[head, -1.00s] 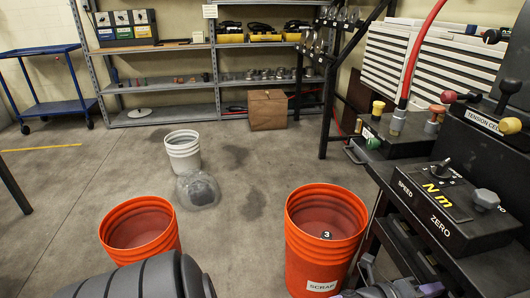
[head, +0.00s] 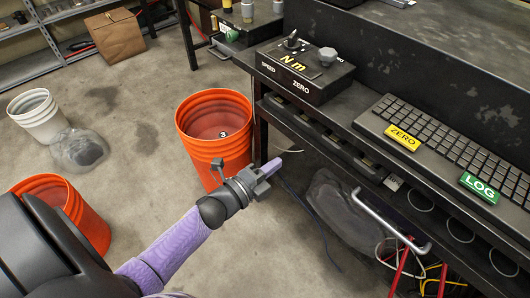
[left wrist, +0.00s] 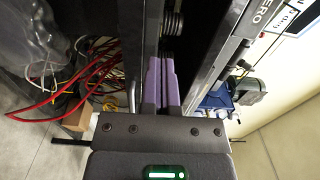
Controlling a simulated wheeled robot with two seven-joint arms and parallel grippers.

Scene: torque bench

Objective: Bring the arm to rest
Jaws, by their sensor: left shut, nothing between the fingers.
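My left arm, with a purple forearm, reaches in from the lower left in the head view. Its gripper (head: 268,172) is shut and empty in front of the bench, right of the orange scrap bucket (head: 214,128) and below the bench top. In the left wrist view the two purple fingers (left wrist: 161,82) lie together with nothing between them. My right gripper is in neither view.
The bench (head: 330,100) carries a black N m control box (head: 303,72) and a keyboard (head: 440,150) with yellow ZERO and green LOG keys. A lower shelf and a metal handle (head: 390,222) are close by. Another orange bucket (head: 85,225) and a white bucket (head: 38,115) stand left.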

